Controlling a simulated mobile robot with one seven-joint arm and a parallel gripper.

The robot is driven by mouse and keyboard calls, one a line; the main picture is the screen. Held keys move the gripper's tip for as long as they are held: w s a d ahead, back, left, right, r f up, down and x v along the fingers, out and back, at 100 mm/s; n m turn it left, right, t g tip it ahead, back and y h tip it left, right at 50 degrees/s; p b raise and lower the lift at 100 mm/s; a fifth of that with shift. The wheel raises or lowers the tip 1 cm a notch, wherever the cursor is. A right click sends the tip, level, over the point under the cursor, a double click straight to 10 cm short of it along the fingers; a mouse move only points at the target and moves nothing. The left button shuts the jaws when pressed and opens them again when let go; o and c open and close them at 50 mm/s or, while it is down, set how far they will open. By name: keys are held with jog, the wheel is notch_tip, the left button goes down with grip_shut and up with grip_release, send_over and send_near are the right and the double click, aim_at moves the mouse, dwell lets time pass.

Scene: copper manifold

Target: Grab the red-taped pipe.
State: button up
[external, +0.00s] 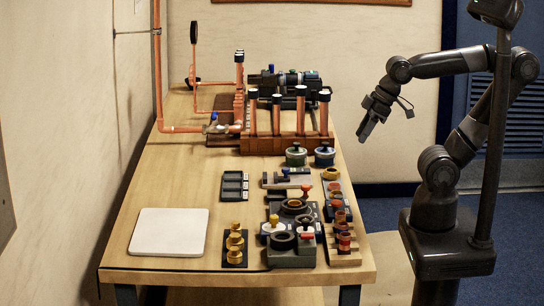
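Several upright copper pipes with black tops stand in a reddish-brown block on the table's far half; one copper pipe (301,115) is near the middle of that row. I cannot make out red tape on any of them at this size. Short copper-coloured pieces with red parts (344,241) sit in a wooden rack along the table's right edge; I cannot tell whether one is the red-taped pipe. My gripper (364,133) hangs in the air beyond the table's right edge, pointing down and left, apart from everything. Its fingers overlap in this view, and no held object shows.
The wooden table (172,183) has a white square plate (169,232) at its front left. Dark fixtures (292,249), brass pieces (236,243) and a dark tray (234,186) stand toward the front. A tall copper pipe (158,70) runs up the left wall. The table's left-middle is clear.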

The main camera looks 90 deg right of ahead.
jog(key=n+g, duration=0.2)
jog(key=g, duration=0.4)
send_near(346, 234)
jog(key=s, duration=0.1)
jog(key=shift+f, duration=0.3)
notch_tip(346, 234, down, 5)
jog(key=shift+r, duration=0.2)
jog(key=shift+w+f, duration=0.2)
jog(key=shift+f, duration=1.15)
jog(key=shift+w+f, duration=0.2)
jog(key=shift+f, duration=1.2)
